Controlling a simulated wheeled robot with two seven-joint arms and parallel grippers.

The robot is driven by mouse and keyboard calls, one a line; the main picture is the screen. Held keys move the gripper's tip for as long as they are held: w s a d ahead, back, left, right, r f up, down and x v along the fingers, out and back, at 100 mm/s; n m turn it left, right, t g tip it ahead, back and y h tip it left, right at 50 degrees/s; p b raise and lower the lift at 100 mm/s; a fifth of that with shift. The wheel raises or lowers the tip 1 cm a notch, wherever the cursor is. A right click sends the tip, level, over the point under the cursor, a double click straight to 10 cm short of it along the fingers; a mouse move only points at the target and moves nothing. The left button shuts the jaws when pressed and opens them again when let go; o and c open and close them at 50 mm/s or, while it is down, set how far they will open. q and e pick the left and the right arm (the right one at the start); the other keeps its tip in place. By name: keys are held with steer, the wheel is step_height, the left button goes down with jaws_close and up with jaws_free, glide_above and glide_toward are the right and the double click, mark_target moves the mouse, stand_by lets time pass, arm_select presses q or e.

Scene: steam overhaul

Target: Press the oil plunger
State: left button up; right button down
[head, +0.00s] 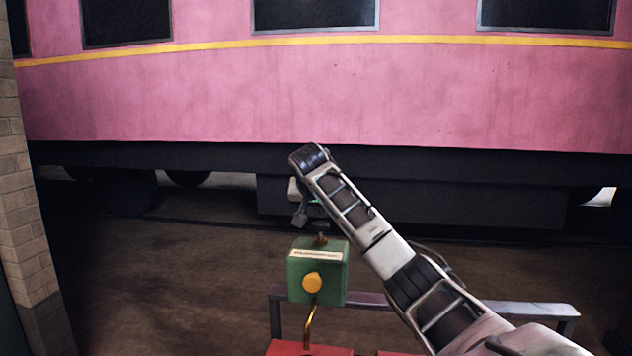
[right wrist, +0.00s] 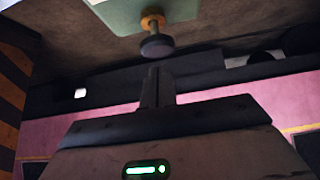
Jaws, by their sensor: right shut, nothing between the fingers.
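The oil plunger is a dark round knob on a stem with a brass-coloured collar, on top of a green box (head: 318,277) with a pale label and a yellow disc on its front. In the head view the plunger (head: 320,239) is just below my right gripper (head: 303,219). In the right wrist view, which is upside down, the plunger (right wrist: 156,44) hangs from the green box (right wrist: 150,8), and my right gripper's fingers (right wrist: 158,84) are shut and empty. A small gap shows between fingertips and knob. My left gripper is out of view.
A brass pipe (head: 309,324) runs from the green box down to a red surface (head: 300,349). A grey rail (head: 520,309) stands behind and to the right. A pink carriage (head: 300,95) fills the background, and a brick pillar (head: 20,200) is at the left.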

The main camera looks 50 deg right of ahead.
steer(key=b+v, duration=0.2)
steer(key=v, duration=0.8)
steer(key=shift+w+r, duration=0.1)
stand_by(0.3)
